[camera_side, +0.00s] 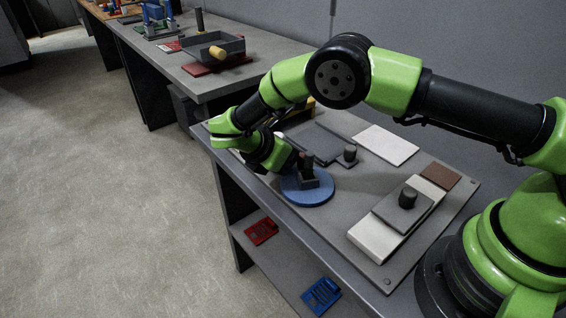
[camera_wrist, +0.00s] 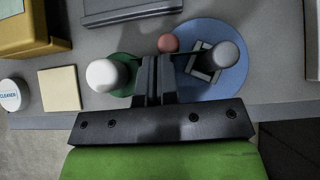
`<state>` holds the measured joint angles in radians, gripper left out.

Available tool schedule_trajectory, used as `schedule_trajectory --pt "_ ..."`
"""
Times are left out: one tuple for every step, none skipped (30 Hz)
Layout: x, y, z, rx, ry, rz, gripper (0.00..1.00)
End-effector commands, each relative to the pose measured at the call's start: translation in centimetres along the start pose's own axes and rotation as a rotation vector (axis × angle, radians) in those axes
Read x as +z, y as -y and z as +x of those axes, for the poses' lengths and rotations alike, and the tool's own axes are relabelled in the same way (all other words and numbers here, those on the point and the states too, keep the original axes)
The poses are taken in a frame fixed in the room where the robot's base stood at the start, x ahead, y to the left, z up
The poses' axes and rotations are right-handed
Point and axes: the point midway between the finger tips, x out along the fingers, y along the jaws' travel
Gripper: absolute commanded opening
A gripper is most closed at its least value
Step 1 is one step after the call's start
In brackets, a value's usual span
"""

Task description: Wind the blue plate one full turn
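The blue plate (camera_side: 306,197) is a flat round disc lying near the front edge of the bench. A dark upright handle (camera_side: 309,166) stands on it. In the wrist view the blue plate (camera_wrist: 226,82) is at right of centre, with a grey round-topped post (camera_wrist: 224,54) and a grey square frame (camera_wrist: 202,70) on it. My gripper (camera_wrist: 157,63) has its two dark fingers together, with nothing seen between them. They appear beside the post, over the plate's left edge. In the side view my gripper (camera_side: 291,158) is just left of the handle; contact cannot be told.
A white knob (camera_wrist: 103,74) on a green disc is left of my fingers, and a reddish ball (camera_wrist: 168,43) is beyond them. A dark knobbed block (camera_side: 401,209) sits on a pale slab to the right. A grey plate (camera_side: 318,143) lies behind. The aisle is left.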

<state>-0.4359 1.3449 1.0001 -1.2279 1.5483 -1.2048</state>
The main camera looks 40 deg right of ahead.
Motion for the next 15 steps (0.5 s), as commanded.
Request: schedule_trajectory --pt "0.12 -0.07 0.12 0.001 0.000 0.000 0.00" --pt "0.17 -0.09 0.17 0.001 0.000 0.000 0.00" --pt "0.23 -0.12 0.23 0.002 0.000 0.000 0.00" --pt "0.27 -0.13 0.28 0.002 0.000 0.000 0.00" --pt "0.32 -0.15 0.32 0.002 0.000 0.000 0.00" --pt "0.37 -0.16 0.39 0.002 0.000 0.000 0.00" --pt "0.42 -0.17 0.43 0.002 0.000 0.000 0.00" --pt "0.46 -0.17 0.48 0.002 0.000 0.000 0.00" --pt "0.52 -0.17 0.54 0.002 0.000 0.000 0.00" --pt "0.56 -0.18 0.58 0.001 0.000 0.000 0.00" --pt "0.60 -0.18 0.63 0.001 0.000 0.000 0.00" --pt "0.65 -0.18 0.69 0.001 0.000 0.000 0.00" --pt "0.69 -0.18 0.73 0.001 0.000 0.000 0.00" --pt "0.72 -0.18 0.77 0.001 0.000 0.000 0.00" --pt "0.77 -0.19 0.81 0.001 0.000 0.000 0.00"
